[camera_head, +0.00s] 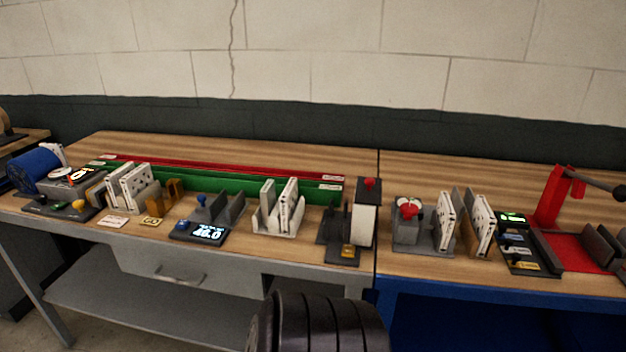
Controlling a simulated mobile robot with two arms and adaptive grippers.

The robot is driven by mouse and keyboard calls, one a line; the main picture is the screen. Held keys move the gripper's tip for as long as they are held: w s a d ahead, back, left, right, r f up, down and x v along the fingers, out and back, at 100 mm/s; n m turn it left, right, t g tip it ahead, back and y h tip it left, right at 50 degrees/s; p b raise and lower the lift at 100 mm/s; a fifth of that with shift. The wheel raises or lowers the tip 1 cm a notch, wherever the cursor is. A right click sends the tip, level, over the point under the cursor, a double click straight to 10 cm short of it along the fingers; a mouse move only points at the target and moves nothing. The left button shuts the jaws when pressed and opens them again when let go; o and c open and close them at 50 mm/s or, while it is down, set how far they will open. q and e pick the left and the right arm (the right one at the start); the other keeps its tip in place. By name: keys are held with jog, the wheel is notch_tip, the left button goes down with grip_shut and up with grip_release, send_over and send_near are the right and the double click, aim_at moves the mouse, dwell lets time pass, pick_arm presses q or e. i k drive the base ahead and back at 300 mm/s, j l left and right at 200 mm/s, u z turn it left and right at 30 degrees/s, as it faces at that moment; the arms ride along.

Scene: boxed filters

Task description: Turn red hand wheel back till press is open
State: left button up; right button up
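A small grey device (407,232) stands on the right-hand bench with a red knob-like part on its front top, which looks like the red hand wheel (408,209). Pale round parts show behind the red part. Whether this device is the press, and whether it is open or shut, is too small to tell. A red frame (553,200) with a dark lever arm stands further right. Neither of my grippers is in view. A dark ribbed part, probably mine, shows at the bottom middle, in front of the benches.
White boxed filters stand in holders left (131,188), centre (288,207) and right (446,222). A black stand (341,247) with a red-knobbed post is left of the grey device. A black panel (521,254) and red plate (574,252) lie right. Bare wood shows behind.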

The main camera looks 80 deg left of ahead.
aim_at(409, 210)
jog(key=u, duration=2.85)
